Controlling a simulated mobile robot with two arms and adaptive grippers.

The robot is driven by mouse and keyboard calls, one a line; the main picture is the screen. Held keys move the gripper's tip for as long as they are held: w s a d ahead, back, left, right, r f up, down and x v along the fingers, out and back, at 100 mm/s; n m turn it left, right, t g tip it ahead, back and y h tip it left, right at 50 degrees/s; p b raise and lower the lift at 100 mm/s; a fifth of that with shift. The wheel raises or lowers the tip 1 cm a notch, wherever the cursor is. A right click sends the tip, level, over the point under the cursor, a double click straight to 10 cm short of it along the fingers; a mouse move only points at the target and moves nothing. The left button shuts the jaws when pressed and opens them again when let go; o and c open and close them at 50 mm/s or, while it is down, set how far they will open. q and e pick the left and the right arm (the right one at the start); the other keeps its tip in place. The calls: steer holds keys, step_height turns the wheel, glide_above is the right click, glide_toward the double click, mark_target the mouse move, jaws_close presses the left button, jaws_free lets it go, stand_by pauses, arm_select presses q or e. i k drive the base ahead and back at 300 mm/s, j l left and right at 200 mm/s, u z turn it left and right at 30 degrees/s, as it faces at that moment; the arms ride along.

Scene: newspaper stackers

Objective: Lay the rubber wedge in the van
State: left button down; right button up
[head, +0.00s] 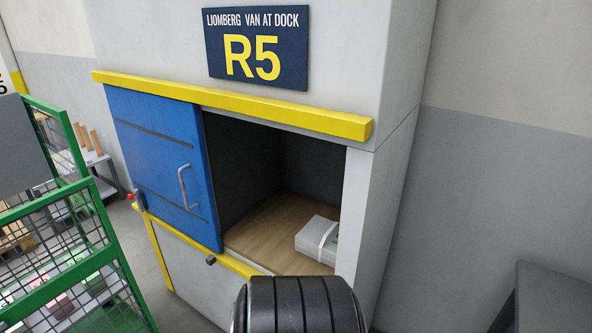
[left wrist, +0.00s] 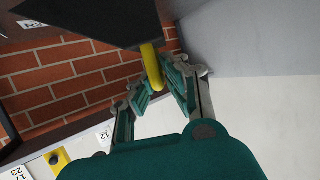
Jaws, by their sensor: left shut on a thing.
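In the left wrist view, my left gripper (left wrist: 150,90) is shut on the yellow loop of a dark, flat-sided thing, which looks like the rubber wedge (left wrist: 105,18). The wedge runs out of the picture at the top, so its full shape is hidden. In the head view, the van at dock R5 has a blue sliding door (head: 160,160) standing partly open to the left. Through the gap shows a wooden load floor (head: 265,235). Neither gripper shows in the head view.
A strapped bundle of paper (head: 316,238) lies at the right of the load floor. Bare floor shows left of it. A green mesh cage (head: 85,235) stands left of the van, and a dark surface (head: 550,295) is at lower right. Number labels (left wrist: 105,135) show in the wrist view.

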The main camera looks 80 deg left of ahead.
mark_target(281, 228)
steer(key=j+u, duration=0.65)
steer(key=u, duration=0.2)
steer(key=j+u, duration=0.4)
steer(key=i+j+u, duration=0.1)
steer(key=u, duration=0.3)
steer(key=i+j, duration=0.2)
steer(key=j, duration=0.2)
steer(key=i+j+u, duration=0.1)
steer(key=j, duration=0.35)
steer(key=i+j, duration=0.25)
steer(key=j, duration=0.15)
